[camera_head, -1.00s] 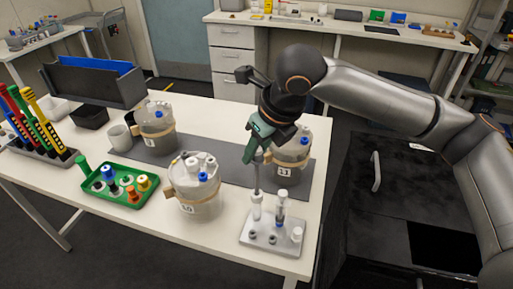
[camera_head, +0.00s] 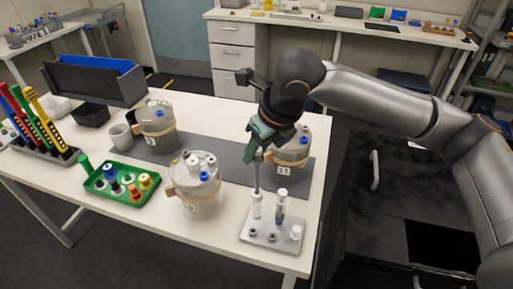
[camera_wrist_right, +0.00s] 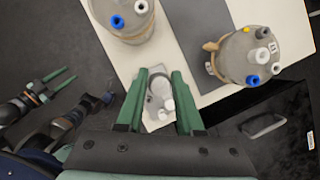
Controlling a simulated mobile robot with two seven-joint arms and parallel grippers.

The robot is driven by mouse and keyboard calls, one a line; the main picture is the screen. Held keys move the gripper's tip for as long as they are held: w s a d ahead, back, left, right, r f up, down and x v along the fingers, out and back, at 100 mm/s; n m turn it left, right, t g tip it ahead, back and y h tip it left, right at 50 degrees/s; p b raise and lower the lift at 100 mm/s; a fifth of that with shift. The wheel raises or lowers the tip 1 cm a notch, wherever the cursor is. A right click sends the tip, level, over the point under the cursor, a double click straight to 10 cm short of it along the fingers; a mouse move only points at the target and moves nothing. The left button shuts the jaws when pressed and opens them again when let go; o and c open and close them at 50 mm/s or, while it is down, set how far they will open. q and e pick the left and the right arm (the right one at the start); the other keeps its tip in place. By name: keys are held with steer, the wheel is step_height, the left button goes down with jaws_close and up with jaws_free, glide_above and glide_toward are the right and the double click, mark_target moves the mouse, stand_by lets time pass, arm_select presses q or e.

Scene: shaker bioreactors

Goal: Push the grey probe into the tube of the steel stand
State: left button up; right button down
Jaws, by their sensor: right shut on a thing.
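My right gripper (camera_head: 258,148) is shut on the upper end of the grey probe (camera_head: 257,176). The thin probe hangs nearly upright, and its lower end meets the white top of a tube (camera_head: 256,206) on the steel stand (camera_head: 288,243). I cannot tell how deep it sits. The stand is at the table's front right corner. In the right wrist view the green fingers (camera_wrist_right: 159,105) flank the probe and hide part of it; the stand (camera_wrist_right: 152,125) shows below them. My left gripper (camera_wrist_right: 62,78) shows in that view with its fingers apart, empty, away from the table.
A lidded vessel (camera_head: 197,190) stands left of the stand, and another (camera_head: 290,152) stands behind my right gripper. A third vessel (camera_head: 156,128) is farther left. A green tray (camera_head: 128,196) of caps and a rack of colourful tools (camera_head: 45,145) are at the left.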

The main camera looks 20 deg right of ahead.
mark_target(257, 190)
steer(key=shift+f+p, duration=0.7)
steer(key=shift+f, duration=3.3)
stand_by(4.0)
